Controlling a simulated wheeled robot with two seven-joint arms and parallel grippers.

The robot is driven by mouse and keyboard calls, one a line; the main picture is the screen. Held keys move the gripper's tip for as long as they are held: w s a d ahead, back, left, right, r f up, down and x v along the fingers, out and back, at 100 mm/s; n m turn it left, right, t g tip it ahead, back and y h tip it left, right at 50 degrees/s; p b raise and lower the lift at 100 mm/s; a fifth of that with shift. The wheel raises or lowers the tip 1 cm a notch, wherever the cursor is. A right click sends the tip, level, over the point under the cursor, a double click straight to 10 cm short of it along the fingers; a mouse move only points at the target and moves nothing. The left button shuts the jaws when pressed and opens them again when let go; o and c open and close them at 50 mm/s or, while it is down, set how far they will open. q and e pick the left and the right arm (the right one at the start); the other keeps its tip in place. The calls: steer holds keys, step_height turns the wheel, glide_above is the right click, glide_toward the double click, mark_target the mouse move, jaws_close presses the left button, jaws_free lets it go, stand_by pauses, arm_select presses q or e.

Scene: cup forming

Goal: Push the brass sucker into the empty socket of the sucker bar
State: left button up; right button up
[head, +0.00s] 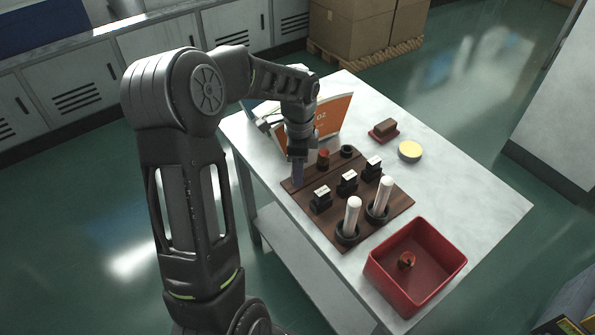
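My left gripper (298,174) points down over the far left part of a brown board (331,232); whether its fingers are open or shut, and whether they hold anything, is too small to tell. Just right of it, a small reddish-brown cylinder (323,159) stands on the board. Beside that is a black ring (347,151) that looks empty. A small piece with brass and red colours (407,261) lies in the red bin (392,284). I cannot tell for sure which piece is the brass sucker or which part is the sucker bar. My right gripper is not in view.
Several black blocks with white tops (347,182) stand on the board. Two white rods (352,216) stand in black cups near its front. Behind are an orange-and-white booklet (330,118), a brown block on a red base (384,129) and a yellow-topped disc (410,150). The table's right side is clear.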

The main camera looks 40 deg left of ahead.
arm_select(q)
steer(key=shift+c, duration=0.2)
jaws_close()
stand_by(0.3)
